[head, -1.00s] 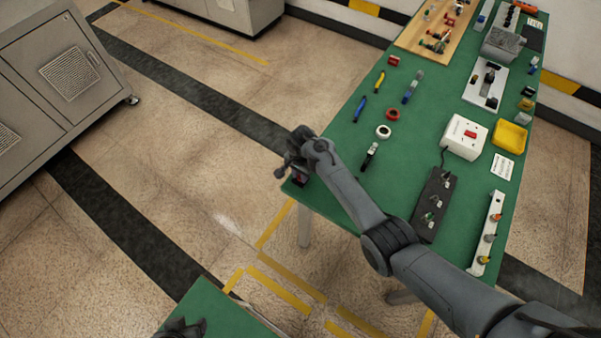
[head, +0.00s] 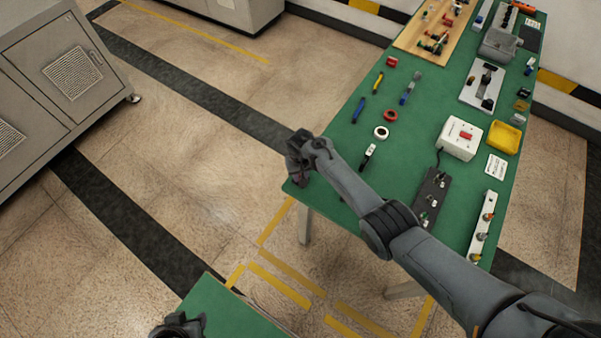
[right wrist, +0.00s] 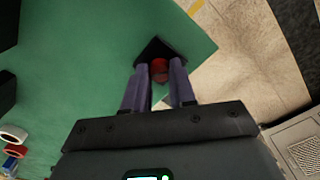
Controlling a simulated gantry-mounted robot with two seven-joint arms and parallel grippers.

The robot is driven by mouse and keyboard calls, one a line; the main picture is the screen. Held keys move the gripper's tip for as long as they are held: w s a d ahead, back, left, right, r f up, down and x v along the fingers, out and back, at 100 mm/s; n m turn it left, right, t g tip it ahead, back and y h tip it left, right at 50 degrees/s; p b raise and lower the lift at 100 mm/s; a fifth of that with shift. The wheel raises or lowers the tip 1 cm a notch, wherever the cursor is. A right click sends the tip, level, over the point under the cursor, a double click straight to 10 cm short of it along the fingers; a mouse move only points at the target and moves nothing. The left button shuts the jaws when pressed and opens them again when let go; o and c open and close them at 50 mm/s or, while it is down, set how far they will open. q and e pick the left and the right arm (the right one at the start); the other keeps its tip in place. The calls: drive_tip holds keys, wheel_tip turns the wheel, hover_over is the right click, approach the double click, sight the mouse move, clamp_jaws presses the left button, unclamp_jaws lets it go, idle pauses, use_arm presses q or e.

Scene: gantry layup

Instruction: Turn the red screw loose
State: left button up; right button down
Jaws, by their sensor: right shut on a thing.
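The red screw (right wrist: 159,72) shows in the right wrist view as a round red head in front of a dark block (right wrist: 172,50) at the green table's corner. My right gripper (right wrist: 160,80) has its two purple-grey fingers on either side of the red head and is shut on it. In the head view my right gripper (head: 299,168) is at the table's near left corner and hides the screw. My left gripper (head: 178,327) is partly in view at the bottom edge, dark and small; its fingers cannot be made out.
The green table (head: 335,150) holds a white tape roll (head: 381,132), a red tape roll (head: 390,115), a white box (head: 460,138) with a red switch and a yellow tray (head: 505,137). Open floor lies left of the corner. Grey cabinets (head: 60,75) stand farther left.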

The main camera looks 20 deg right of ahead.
drive_tip(key=n, duration=0.5)
drive_tip(key=shift+n, duration=0.3)
drive_tip(key=n, duration=0.5)
drive_tip(key=shift+n+b, duration=0.3)
drive_tip(key=n+b, duration=0.1)
drive_tip(key=n, duration=0.4)
drive_tip(key=n+b, duration=0.2)
drive_tip(key=n, duration=0.2)
drive_tip(key=shift+n, duration=0.9)
drive_tip(key=c, duration=0.9)
unclamp_jaws()
